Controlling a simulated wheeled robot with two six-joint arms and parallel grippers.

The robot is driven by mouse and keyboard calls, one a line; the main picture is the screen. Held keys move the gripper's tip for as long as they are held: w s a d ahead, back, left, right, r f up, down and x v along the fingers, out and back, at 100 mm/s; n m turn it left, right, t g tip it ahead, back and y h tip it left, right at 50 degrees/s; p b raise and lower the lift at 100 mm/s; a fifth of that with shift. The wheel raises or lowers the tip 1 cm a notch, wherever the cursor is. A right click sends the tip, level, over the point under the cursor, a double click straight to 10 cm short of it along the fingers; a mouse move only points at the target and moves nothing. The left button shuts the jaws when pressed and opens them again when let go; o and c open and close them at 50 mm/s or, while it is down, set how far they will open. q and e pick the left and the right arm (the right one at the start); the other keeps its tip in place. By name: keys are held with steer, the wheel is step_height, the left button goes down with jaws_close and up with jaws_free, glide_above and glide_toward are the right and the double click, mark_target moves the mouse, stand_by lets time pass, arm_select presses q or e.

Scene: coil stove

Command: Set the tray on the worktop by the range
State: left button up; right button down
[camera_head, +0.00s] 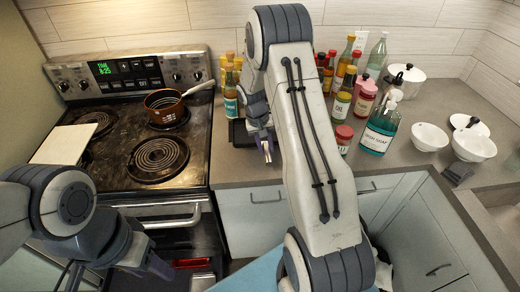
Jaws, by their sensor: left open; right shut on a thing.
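A dark tray (238,136) sits on the grey worktop (231,171) just right of the range, with several bottles (230,104) standing at it. My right arm hides much of it. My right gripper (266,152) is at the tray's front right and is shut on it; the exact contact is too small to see. My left gripper (120,264) is open and empty, low in front of the oven door, apart from the tray. The range (110,115) has black coil burners.
A pale board (62,145) lies at the cooktop's left. Bottles, jars, a soap dispenser (379,130) and white bowls (430,137) crowd the worktop to the right.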

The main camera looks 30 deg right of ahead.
steer(key=shift+w+a+f+p, duration=0.2)
steer(key=shift+w+f, duration=0.2)
steer(key=shift+w, duration=0.15)
steer(key=shift+w+a+f+p, duration=0.2)
steer(key=shift+w+f, duration=0.15)
steer(key=shift+w, duration=0.2)
step_height(320, 180, down, 3)
steer(key=shift+f+p, duration=0.1)
steer(key=shift+p, duration=0.7)
steer(key=shift+f, duration=0.3)
steer(key=shift+f, duration=0.2)
steer(key=c, duration=0.7)
jaws_free()
steer(key=shift+o, duration=0.2)
steer(key=shift+s, duration=0.1)
steer(key=shift+r, duration=0.1)
